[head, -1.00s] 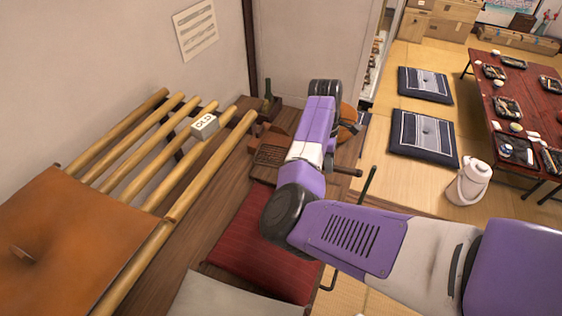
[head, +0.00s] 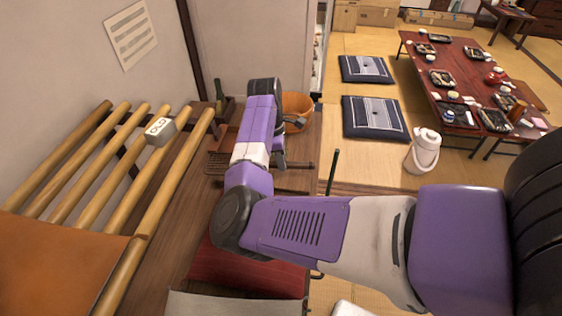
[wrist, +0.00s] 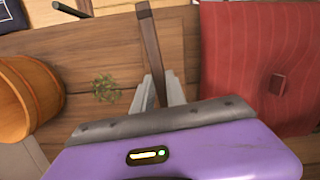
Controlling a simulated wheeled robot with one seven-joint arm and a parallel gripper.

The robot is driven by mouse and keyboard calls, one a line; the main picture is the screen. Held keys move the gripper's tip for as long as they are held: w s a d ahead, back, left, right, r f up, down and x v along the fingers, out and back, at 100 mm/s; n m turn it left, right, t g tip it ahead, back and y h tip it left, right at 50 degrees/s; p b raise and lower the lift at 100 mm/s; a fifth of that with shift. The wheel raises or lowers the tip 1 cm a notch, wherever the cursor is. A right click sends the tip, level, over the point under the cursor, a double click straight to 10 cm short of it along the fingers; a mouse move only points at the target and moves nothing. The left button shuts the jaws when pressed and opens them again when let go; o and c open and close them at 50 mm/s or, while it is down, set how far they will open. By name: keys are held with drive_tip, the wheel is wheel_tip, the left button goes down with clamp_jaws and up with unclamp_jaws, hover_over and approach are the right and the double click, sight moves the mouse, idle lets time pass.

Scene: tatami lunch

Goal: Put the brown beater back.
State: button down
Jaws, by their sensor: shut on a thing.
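My gripper (wrist: 160,95) is shut on the handle of the brown beater (wrist: 150,45), which sticks up from between the grey fingers in the wrist view. In the head view my arm hides the grip and the middle of the beater. What looks like its gridded head (head: 216,163) shows left of my arm, and the handle end (head: 304,168) on the right. It is over the wooden boards (wrist: 85,55); whether it touches them I cannot tell.
A wooden bucket (head: 297,109) stands just beyond my gripper. A red cushion (head: 245,268) lies on the near side. Bamboo poles (head: 165,190) with a block marked OLD (head: 160,130) are at left. A green bottle (head: 219,92) stands at the back. A dark upright rod (head: 333,172) is at right.

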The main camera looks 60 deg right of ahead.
drive_tip(key=shift+f+b, duration=0.65)
drive_tip(key=shift+f, duration=1.7)
drive_tip(key=c, duration=1.3)
unclamp_jaws()
drive_tip(key=shift+w+a+r+p, duration=0.1)
drive_tip(key=shift+w+r, duration=0.1)
drive_tip(key=shift+r, duration=1.1)
drive_tip(key=shift+w+a+r+p, duration=0.1)
drive_tip(key=shift+w+r, duration=0.05)
drive_tip(key=shift+r, duration=1.15)
drive_tip(key=shift+w+a+r+p, duration=0.1)
drive_tip(key=shift+w+r, duration=0.1)
drive_tip(key=shift+r, duration=1.1)
drive_tip(key=shift+d, duration=0.1)
